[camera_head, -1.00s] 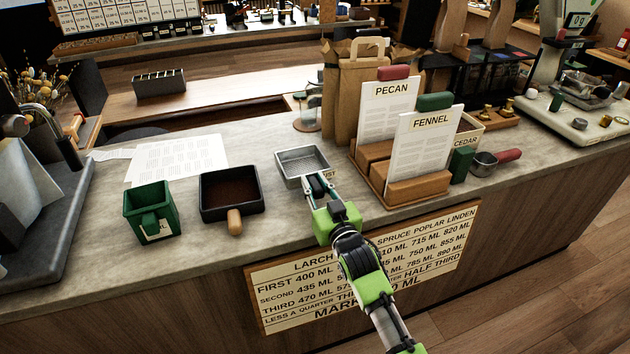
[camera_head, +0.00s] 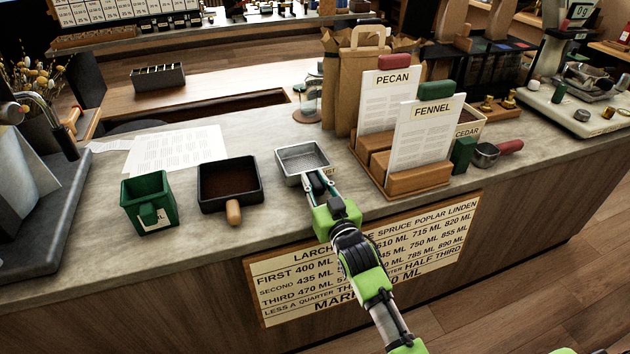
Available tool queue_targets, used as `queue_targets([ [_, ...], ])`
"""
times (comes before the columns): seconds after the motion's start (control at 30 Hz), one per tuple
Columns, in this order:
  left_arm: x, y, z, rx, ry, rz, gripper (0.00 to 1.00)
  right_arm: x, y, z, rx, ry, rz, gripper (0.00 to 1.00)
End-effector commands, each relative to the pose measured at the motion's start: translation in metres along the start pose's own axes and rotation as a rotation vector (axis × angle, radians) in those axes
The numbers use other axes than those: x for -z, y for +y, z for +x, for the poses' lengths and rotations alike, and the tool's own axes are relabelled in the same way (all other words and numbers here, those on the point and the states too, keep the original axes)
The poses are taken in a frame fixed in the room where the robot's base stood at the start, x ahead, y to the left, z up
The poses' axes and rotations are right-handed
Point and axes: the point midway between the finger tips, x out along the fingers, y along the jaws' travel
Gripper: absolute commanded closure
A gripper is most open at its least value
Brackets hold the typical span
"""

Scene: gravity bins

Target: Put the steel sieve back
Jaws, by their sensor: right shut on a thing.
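The steel sieve (camera_head: 302,158) is a small square grey metal pan on the stone counter, right of a dark square pan. My right gripper (camera_head: 316,183) comes in from the front and is shut on the sieve at its near side, where the fingers hide the handle. The sieve looks level and at counter height; I cannot tell whether it touches the counter. A label beside it is partly covered. My left gripper is not in view.
A dark pan with a wooden handle (camera_head: 229,184) and a green scoop box (camera_head: 149,202) stand to the left. A wooden card stand (camera_head: 418,180) with PECAN and FENNEL cards is close on the right. Paper sheets (camera_head: 178,150) lie behind.

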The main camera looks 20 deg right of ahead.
Motion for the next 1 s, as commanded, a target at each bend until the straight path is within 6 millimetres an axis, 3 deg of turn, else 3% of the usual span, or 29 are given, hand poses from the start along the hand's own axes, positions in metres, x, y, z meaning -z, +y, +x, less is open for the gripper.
queue_targets([
  [0.37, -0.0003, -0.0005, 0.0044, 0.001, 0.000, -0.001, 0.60, -0.0046, -0.0001, 0.0001, 0.000, 0.004, 0.000, 1.00],
  [0.4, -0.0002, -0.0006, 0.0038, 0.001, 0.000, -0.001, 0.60, -0.0038, -0.0001, 0.0002, 0.000, 0.005, 0.000, 0.71],
  [0.47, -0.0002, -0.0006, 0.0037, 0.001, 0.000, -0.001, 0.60, -0.0039, -0.0001, 0.0001, 0.000, 0.004, 0.000, 0.59],
  [1.0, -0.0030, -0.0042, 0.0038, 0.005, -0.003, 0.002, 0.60, -0.0067, 0.0000, -0.0035, 0.000, -0.002, 0.000, 0.59],
])
